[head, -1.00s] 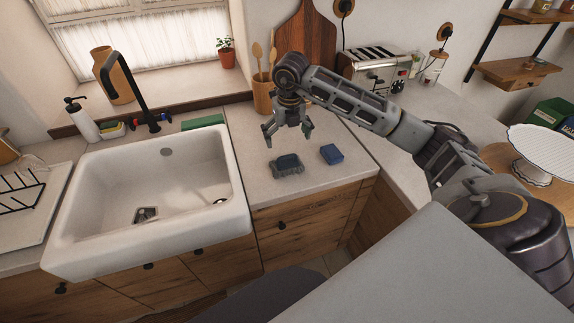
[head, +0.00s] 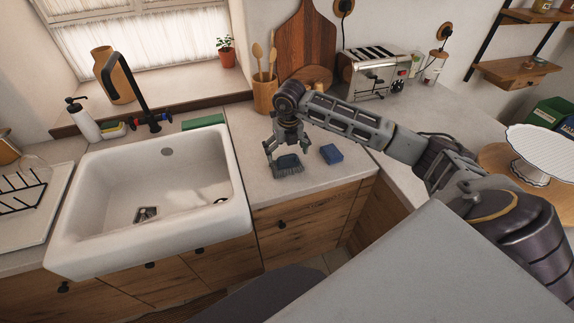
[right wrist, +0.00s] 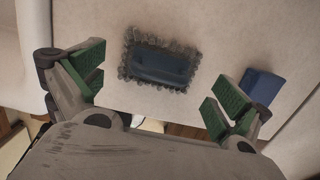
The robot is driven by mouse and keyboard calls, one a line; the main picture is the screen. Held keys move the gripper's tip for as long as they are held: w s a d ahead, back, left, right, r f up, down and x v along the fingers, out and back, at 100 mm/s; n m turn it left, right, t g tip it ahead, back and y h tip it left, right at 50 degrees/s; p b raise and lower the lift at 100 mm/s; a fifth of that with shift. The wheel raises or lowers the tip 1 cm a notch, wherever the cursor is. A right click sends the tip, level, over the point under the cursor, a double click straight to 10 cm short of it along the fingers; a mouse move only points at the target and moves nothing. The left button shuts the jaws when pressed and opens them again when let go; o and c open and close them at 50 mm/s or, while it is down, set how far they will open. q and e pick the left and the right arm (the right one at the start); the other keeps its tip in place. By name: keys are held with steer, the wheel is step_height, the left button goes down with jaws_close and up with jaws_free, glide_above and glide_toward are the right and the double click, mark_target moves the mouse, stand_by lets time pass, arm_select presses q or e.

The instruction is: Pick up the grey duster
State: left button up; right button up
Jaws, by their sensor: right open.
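The grey duster (head: 287,167) lies on the counter right of the sink, with a dark blue top and a fuzzy grey fringe. In the right wrist view the duster (right wrist: 160,62) lies ahead of the fingertips and between their lines. My right gripper (head: 287,149) is open, pointing down just above and behind the duster; its green-padded fingers (right wrist: 155,88) are apart with nothing between them. I cannot tell whether they touch the duster. My left gripper is not in view.
A blue block (head: 331,153) lies close right of the duster; it also shows in the right wrist view (right wrist: 262,86). The white sink (head: 150,190) is to the left. A utensil crock (head: 265,96), cutting board (head: 306,48) and toaster (head: 376,72) stand behind. The counter front is clear.

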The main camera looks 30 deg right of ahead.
mark_target(287, 163)
steer(key=shift+f, duration=0.1)
steer(key=shift+s+f+p, duration=0.2)
steer(key=shift+f+p, duration=0.45)
steer(key=shift+f, duration=1.1)
steer(key=shift+w+d+f, duration=0.1)
steer(key=shift+w+f, duration=0.05)
steer(key=shift+f, duration=0.6)
steer(key=c, duration=0.7)
steer(key=shift+r, duration=0.1)
steer(key=shift+r+b, duration=0.8)
steer(key=shift+r, duration=4.15)
steer(key=shift+f, duration=0.1)
